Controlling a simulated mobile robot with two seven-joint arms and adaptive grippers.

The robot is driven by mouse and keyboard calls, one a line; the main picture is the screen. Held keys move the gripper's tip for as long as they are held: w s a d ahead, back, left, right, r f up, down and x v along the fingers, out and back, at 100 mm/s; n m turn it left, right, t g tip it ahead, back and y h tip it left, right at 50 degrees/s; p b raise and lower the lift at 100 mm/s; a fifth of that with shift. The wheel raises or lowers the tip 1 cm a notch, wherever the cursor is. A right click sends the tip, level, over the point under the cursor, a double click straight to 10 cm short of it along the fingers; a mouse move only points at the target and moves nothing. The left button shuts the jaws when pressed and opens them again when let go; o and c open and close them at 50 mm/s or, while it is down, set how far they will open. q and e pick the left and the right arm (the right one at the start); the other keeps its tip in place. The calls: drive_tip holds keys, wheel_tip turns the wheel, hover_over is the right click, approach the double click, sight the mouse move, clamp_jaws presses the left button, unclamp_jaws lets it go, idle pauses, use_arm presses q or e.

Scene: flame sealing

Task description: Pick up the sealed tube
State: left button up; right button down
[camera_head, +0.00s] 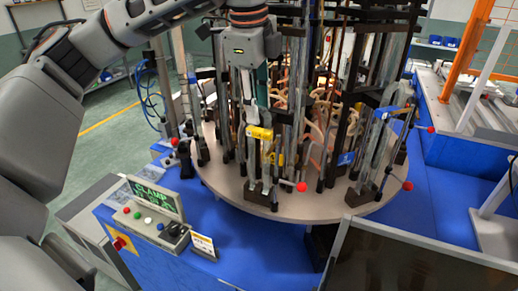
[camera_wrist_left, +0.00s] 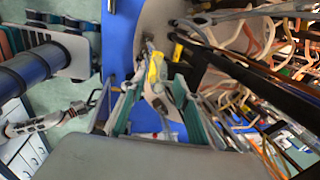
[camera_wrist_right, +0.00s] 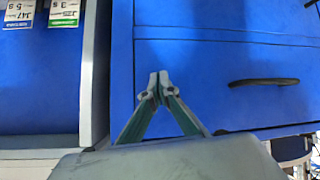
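My left gripper (camera_head: 254,98) points down from above at the near side of the round turntable (camera_head: 222,176), among upright clear glass tubes. In the left wrist view its two teal fingers (camera_wrist_left: 158,88) stand apart. A yellow clamp (camera_wrist_left: 154,68) shows between and beyond their tips; the yellow clamp (camera_head: 260,132) also shows in the head view just below the gripper. A clear glass tube (camera_head: 296,75) stands right of the gripper. I cannot tell which tube is sealed. My right gripper (camera_wrist_right: 158,88) has its fingertips together with nothing between them; it is outside the head view.
The turntable carries crowded rods, orange hoses and red-knobbed clamps (camera_head: 302,187) close around the left gripper. A control box with a green-lettered display (camera_head: 150,197) stands at front left. My right gripper faces a blue cabinet front with a dark handle (camera_wrist_right: 264,82).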

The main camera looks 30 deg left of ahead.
use_arm(q)
clamp_jaws()
idle(0.3)
